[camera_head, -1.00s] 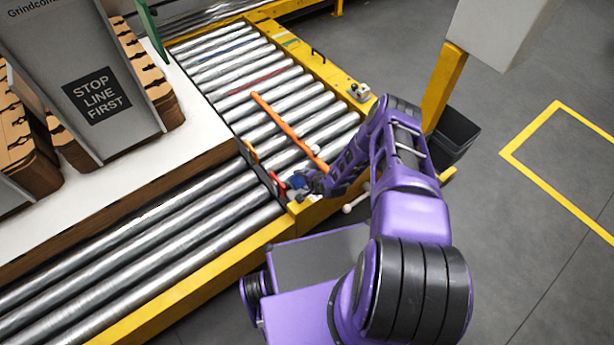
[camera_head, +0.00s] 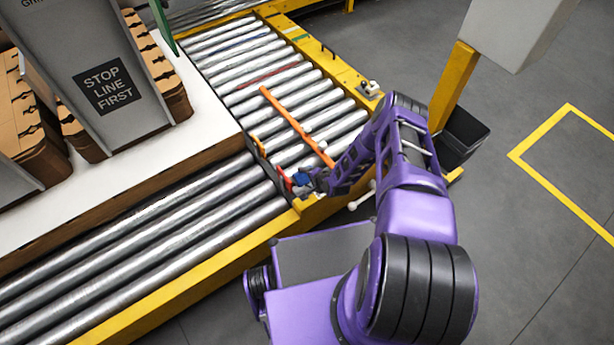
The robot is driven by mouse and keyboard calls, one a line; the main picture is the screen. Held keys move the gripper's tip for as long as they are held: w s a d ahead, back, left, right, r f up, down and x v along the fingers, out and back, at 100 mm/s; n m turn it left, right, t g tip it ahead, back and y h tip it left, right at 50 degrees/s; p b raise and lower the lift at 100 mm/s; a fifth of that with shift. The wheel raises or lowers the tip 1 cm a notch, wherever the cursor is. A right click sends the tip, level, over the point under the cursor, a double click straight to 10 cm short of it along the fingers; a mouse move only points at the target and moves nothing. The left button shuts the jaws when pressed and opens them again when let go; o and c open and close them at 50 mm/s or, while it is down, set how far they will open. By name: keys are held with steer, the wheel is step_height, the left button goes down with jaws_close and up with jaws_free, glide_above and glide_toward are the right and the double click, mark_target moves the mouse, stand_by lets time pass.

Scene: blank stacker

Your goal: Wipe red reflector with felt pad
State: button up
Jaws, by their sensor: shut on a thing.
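The red reflector (camera_head: 284,181) is a small red piece at the conveyor's corner, by the near yellow rail. My gripper (camera_head: 299,183) is right beside it, at its right. A small blue thing (camera_head: 301,178), which looks like the felt pad, is at my gripper's fingers, and the gripper is shut on it. The pad is small and partly hidden by the gripper. I cannot tell whether the pad touches the reflector.
An orange bar (camera_head: 297,128) lies across the rollers (camera_head: 240,80). A small orange piece (camera_head: 257,144) stands on the dark edge left of the reflector. A yellow post (camera_head: 453,86) and a black bin (camera_head: 461,137) stand right of my arm. Grey floor is open at right.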

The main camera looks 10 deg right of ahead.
steer(key=shift+s+a, duration=0.3)
steer(key=shift+a, duration=0.45)
